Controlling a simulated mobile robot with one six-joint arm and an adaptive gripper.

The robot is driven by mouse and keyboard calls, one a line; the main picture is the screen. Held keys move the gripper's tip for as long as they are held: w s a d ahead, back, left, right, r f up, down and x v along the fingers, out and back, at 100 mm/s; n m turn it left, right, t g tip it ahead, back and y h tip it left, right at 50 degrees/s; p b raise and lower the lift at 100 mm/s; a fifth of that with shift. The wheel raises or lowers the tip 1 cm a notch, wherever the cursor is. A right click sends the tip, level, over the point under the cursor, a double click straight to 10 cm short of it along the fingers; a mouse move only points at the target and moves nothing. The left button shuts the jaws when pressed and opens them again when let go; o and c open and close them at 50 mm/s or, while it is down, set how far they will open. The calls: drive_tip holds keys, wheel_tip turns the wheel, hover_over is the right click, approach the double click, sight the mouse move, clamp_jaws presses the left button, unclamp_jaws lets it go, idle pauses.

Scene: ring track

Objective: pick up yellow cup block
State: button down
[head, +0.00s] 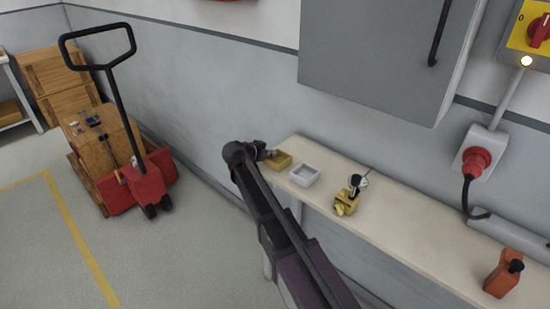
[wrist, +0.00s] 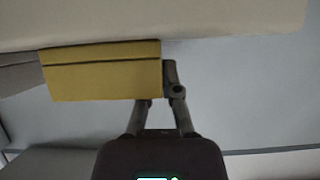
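The yellow cup block (head: 283,161) looks like a small open-topped box at the far left end of the bench. In the wrist view the yellow block (wrist: 100,76) shows as a plain face with a dark line near its top. My gripper (head: 266,153) is at its left side in the head view, at the bench end. In the wrist view one finger of my gripper (wrist: 160,88) lies along the block's right edge. The other finger's tip is hidden behind the block. I cannot tell whether the fingers are closed on it.
A white open box (head: 304,175) stands just right of the yellow block on the pale bench (head: 400,215). A dial gauge on a yellow base (head: 346,203) is farther right. A grey cabinet (head: 385,55) hangs above. A red pallet truck (head: 147,185) stands on the floor at left.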

drive_tip(key=shift+r, duration=0.2)
wheel_tip(320, 180, up, 3)
drive_tip(key=p, duration=0.3)
drive_tip(key=s+r+p, duration=0.1)
drive_tip(key=s+p, duration=0.1)
drive_tip(key=s, duration=1.4)
drive_tip(key=shift+r, duration=0.3)
